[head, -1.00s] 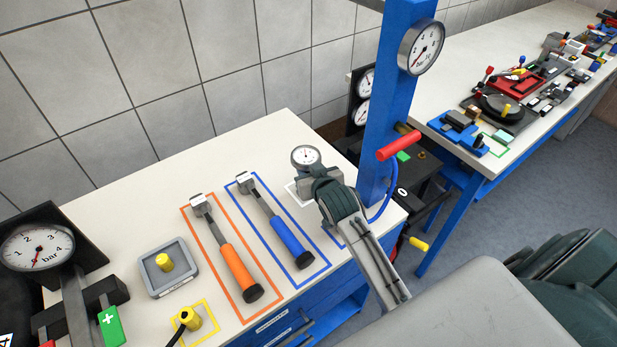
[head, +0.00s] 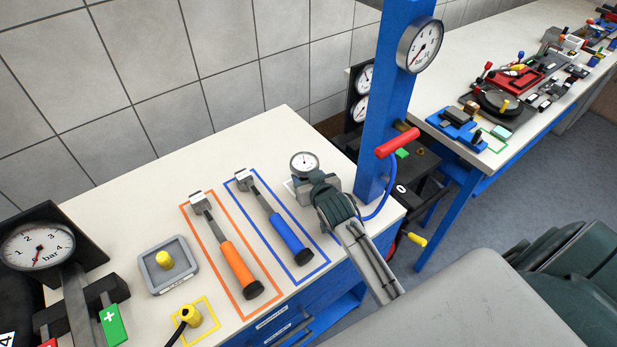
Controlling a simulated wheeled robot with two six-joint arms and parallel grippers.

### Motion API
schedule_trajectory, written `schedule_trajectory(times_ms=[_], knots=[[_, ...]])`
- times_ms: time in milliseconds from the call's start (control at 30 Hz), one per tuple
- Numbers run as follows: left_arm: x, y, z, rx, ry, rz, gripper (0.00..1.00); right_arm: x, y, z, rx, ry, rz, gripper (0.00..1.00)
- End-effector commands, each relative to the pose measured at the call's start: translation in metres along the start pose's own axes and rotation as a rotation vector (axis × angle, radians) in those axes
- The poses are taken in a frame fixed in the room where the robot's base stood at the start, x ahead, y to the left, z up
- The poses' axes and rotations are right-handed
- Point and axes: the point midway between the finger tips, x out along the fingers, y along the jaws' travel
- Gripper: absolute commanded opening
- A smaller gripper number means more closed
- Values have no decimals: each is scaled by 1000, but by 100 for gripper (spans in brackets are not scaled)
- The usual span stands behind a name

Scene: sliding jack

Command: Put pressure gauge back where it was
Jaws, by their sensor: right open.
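The small round pressure gauge (head: 304,165) with a white dial is at the right part of the white bench top. It faces up towards the camera. My right gripper (head: 309,183) is right at the gauge, on its near side, with its jaws open. The gripper and wrist hide the lower part of the gauge, so I cannot tell whether it touches the bench. My left gripper is not in view.
A blue-handled hammer (head: 287,233) and an orange-handled hammer (head: 237,266) lie in outlined areas left of the gripper. A grey tray (head: 184,270) with a yellow knob is further left. A blue post (head: 385,110) with a large gauge (head: 420,46) and red handle stands close right.

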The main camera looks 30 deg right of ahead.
Motion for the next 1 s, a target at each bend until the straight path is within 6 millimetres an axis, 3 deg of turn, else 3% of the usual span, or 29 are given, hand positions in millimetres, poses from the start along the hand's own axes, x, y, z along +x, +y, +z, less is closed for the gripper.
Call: schedule_trajectory(times_ms=[167,700,1000], knots=[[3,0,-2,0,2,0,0,-9,0,-1,0,1,0,50],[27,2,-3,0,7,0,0,-107,0,0,0,1,0,50],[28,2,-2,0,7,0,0,-121,0,-2,0,0,0,50]])
